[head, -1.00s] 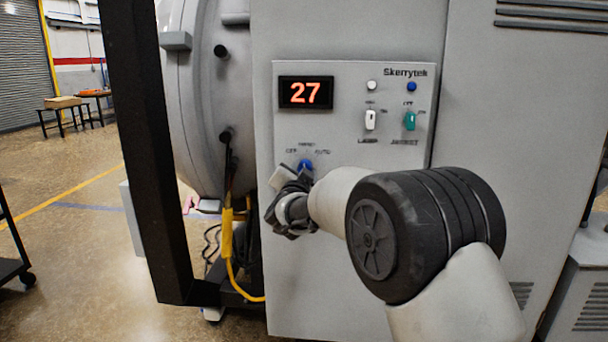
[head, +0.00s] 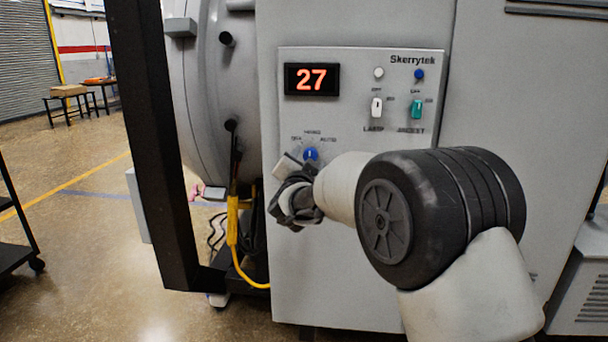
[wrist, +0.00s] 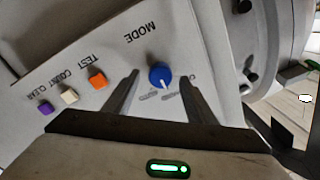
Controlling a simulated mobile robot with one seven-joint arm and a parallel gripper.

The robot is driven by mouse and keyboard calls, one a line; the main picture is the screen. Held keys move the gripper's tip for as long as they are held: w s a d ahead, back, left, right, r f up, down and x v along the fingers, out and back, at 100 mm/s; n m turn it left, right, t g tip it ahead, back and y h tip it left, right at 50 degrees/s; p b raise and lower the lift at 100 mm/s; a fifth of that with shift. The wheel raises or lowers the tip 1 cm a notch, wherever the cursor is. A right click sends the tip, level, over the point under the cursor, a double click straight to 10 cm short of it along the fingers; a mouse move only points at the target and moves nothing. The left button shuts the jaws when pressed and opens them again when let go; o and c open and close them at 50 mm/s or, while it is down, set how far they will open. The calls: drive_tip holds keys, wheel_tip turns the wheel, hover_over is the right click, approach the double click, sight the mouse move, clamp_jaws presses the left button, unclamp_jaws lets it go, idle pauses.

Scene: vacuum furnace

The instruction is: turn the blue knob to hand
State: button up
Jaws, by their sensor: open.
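The blue knob (head: 311,154) is on the grey control panel, just above my gripper in the head view. In the wrist view the blue knob (wrist: 160,76) sits between the two dark fingers, and the panel appears upside down with the word MODE beside it. The knob's white pointer line points down in that view, toward a small label too blurred to read. My gripper (head: 292,190) is open, with a finger on each side of the knob in the wrist view (wrist: 159,80). I see gaps between the fingers and the knob; contact is not visible.
A red display (head: 311,79) reads 27. A white switch (head: 376,107) and a green switch (head: 417,108) are higher on the panel. Orange (wrist: 97,80), cream (wrist: 69,97) and purple (wrist: 45,108) buttons show in the wrist view. A black post (head: 160,150) stands at left.

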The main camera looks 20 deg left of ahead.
drive_tip(key=p+v, duration=0.1)
drive_tip(key=v, duration=1.5)
drive_tip(key=shift+w+d, duration=0.1)
drive_tip(key=s+d+r+n+g+y, duration=0.1)
drive_tip(key=s+d+r+n+g, duration=0.15)
drive_tip(key=d, duration=0.55)
drive_tip(key=s+d+r+n+g, duration=0.1)
drive_tip(key=d+n+g, duration=0.15)
drive_tip(key=d, duration=0.65)
drive_tip(key=s+d+f+m+g+h, duration=0.1)
drive_tip(key=s+d+f+g+h, duration=0.2)
drive_tip(key=s+d, duration=0.8)
drive_tip(key=s+d+f+g+h, duration=0.2)
drive_tip(key=s+d+f+g, duration=0.3)
drive_tip(key=s+d, duration=0.5)
wheel_tip(320, 180, up, 22)
drive_tip(key=s+t+p, duration=0.1)
drive_tip(key=p, duration=2.2)
drive_tip(key=shift+s+d, duration=0.2)
drive_tip(key=shift+d, duration=0.3)
